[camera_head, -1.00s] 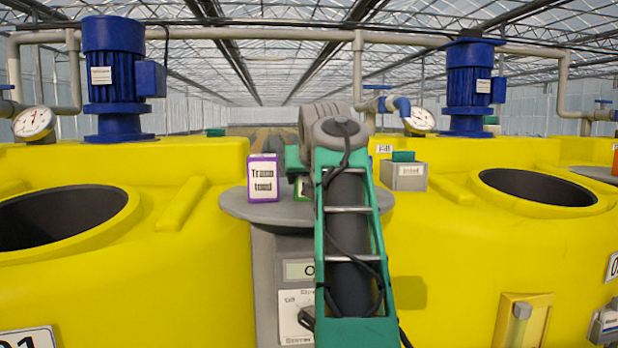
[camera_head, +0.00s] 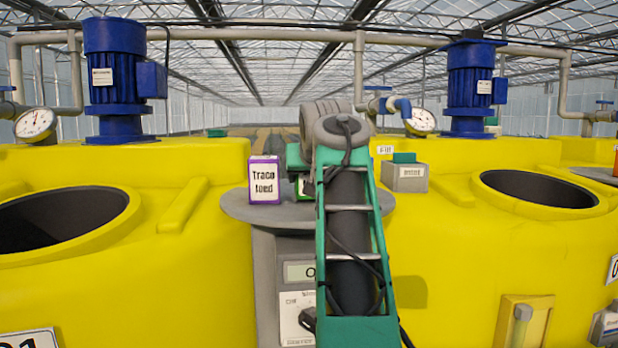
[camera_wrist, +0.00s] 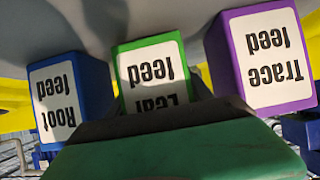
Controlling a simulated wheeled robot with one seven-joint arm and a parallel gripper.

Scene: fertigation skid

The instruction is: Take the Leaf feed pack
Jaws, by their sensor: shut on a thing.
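The Leaf feed pack (camera_wrist: 150,62) is a green box with a white label, upside down in the wrist view, between the two other packs. My gripper (camera_wrist: 160,110) is shut on it, and the dark jaws cover the lower part of its label in the picture. Its base appears at the grey round table (camera_head: 240,212); I cannot tell whether it still touches. In the head view only a green sliver of the pack (camera_head: 301,187) shows beside my arm, which hides the gripper.
The purple Trace feed pack (camera_wrist: 266,56) stands close on one side, and the blue Root feed pack (camera_wrist: 70,95) on the other. Yellow tanks with open round hatches (camera_head: 60,218) (camera_head: 538,188) flank the table. A grey box (camera_head: 404,177) stands on the right tank.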

